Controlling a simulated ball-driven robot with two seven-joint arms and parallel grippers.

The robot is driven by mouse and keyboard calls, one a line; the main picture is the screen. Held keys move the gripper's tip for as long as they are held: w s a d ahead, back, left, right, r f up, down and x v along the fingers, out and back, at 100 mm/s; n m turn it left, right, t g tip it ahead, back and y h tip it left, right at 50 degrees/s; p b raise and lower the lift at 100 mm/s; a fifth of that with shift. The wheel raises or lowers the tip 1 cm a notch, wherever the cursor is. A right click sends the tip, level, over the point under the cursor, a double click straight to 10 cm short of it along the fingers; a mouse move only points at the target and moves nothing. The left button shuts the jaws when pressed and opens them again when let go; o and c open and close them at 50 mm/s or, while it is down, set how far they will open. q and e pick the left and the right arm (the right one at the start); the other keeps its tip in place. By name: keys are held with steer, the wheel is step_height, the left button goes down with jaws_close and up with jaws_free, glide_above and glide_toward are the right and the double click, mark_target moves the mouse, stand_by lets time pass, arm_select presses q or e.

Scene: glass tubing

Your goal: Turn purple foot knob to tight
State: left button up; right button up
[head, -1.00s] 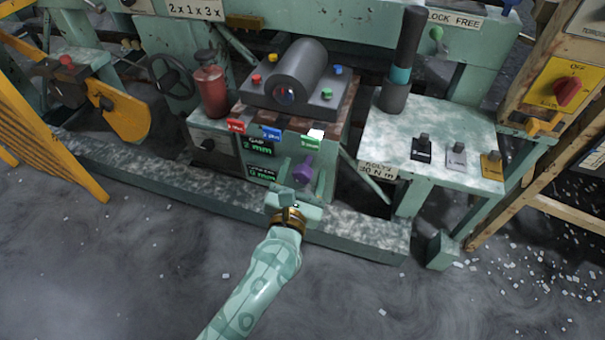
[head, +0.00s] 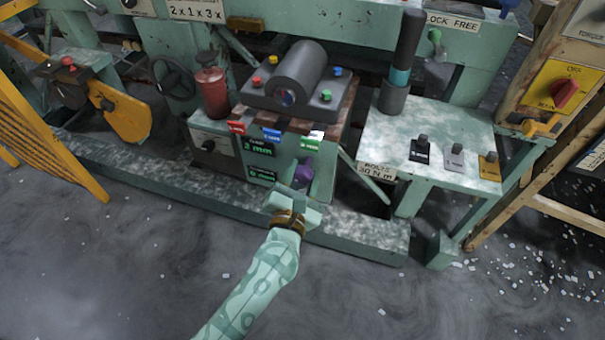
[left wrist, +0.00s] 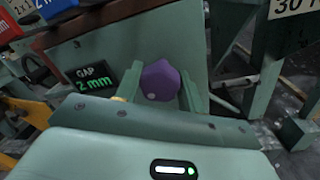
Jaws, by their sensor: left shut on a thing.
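The purple foot knob (head: 303,171) is on the front of the machine block, below the coloured tags. My left gripper (head: 298,185) reaches it from the front and is shut on it. In the left wrist view the purple knob (left wrist: 160,81) sits between the two fingers, its faceted end facing the camera. A small display reading "GAP 2 mm" (left wrist: 93,80) shows left of the knob there. In the head view two green displays (head: 257,148) are left of the knob; the lower one is too small to read surely. My right gripper is not in view.
A dark cylinder (head: 298,72) on a grey block with coloured buttons stands above the knob. A side table (head: 400,140) with several small weights is at the right. A stone-topped beam (head: 355,230) runs low in front.

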arm_select(q)
steer(key=m+p, duration=0.1)
steer(key=m, duration=0.3)
steer(key=shift+m, duration=0.4)
steer(key=m+p, duration=0.1)
steer(key=m, duration=0.5)
steer(key=m+h+p, duration=0.1)
steer(key=m, duration=0.4)
steer(key=shift+m+h+p, duration=0.3)
steer(key=shift+m+p, duration=0.1)
steer(key=shift+m, duration=0.6)
steer(key=m+h+p, duration=0.1)
steer(key=m, duration=0.3)
steer(key=shift+s+m, duration=0.1)
steer(key=shift+m, duration=0.2)
steer(key=shift+m+g+p, duration=0.3)
steer(key=shift+m+p, duration=0.2)
steer(key=shift+m, duration=1.4)
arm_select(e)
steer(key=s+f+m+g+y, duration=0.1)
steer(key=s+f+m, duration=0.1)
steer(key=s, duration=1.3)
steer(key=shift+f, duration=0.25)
arm_select(q)
steer(key=shift+f+m, duration=0.1)
steer(key=shift+m, duration=0.2)
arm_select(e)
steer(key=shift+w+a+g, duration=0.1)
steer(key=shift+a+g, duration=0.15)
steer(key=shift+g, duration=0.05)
